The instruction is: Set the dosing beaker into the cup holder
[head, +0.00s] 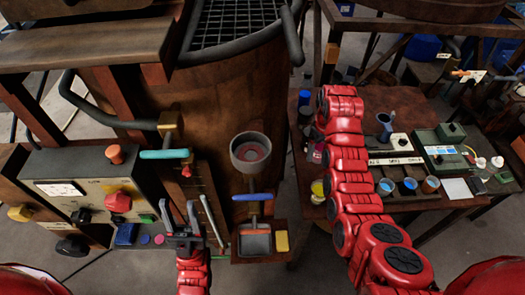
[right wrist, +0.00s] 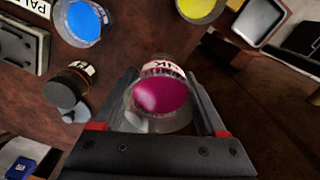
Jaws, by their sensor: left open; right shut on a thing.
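My right gripper (right wrist: 165,105) is shut on a clear round vessel (right wrist: 160,124), which I take to be the dosing beaker. Magenta (right wrist: 160,97) shows in or through it, with a labelled rim behind; I cannot tell whether that colour is inside it or in a jar beneath. In the head view my right arm hides this gripper. My left gripper (head: 182,216) is open and empty, low in front of the vat. A grey round cup-like fitting (head: 250,152) with a reddish inside stands at the vat's front. I cannot tell for certain which fitting is the cup holder.
The brown side table (head: 400,103) holds a green device (head: 440,150), a bluish cup (head: 385,122) and several small paint pots. A control box (head: 85,190) stands left.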

